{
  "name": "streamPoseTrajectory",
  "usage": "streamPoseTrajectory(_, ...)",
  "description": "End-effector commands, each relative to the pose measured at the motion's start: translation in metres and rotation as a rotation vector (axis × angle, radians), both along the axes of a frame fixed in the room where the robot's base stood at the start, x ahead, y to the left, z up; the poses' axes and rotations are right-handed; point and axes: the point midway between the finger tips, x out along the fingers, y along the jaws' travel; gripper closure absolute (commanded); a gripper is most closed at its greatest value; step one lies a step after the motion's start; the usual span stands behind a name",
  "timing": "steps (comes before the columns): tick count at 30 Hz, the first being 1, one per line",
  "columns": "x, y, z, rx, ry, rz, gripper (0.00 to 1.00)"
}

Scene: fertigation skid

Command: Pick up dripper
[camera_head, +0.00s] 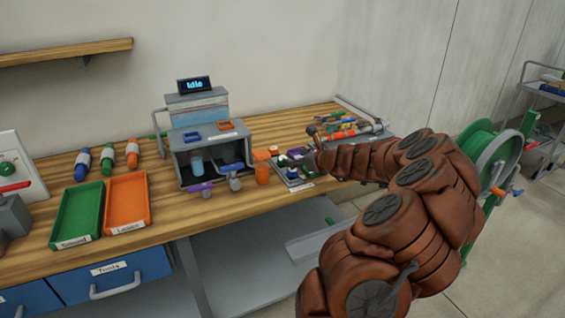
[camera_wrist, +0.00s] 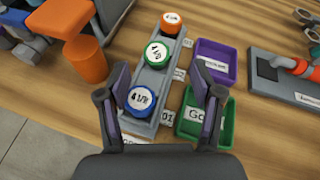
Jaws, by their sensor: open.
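Three round drippers stand in a row in a narrow grey rack (camera_wrist: 172,58) on the wooden bench. In the wrist view, the orange-rimmed one (camera_wrist: 171,22) is farthest, the green-rimmed one (camera_wrist: 157,54) is in the middle, and the blue-rimmed one (camera_wrist: 142,99) is nearest. Each has a white printed top. My gripper (camera_wrist: 161,68) is open and empty above the rack, its dark fingers on either side of the row. The blue dripper lies nearer the left finger. I cannot tell the height gap. In the head view, my arm partly hides this area.
A purple bin (camera_wrist: 214,60) and a green bin (camera_wrist: 205,116) sit right of the rack. An orange cup (camera_wrist: 86,58) stands to its left. A grey holder with fittings (camera_wrist: 290,75) is farther right. Bare bench lies between the bins and the holder.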

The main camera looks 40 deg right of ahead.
Motion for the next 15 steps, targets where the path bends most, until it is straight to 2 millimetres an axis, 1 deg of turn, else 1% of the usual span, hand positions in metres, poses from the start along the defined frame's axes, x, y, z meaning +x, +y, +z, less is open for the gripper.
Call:
streamPoseTrajectory(5,0.010,0.001,-0.005,-0.001,0.001,0.002,0.34)
streamPoseTrajectory(15,0.044,0.002,-0.022,-0.002,0.002,0.004,0.34)
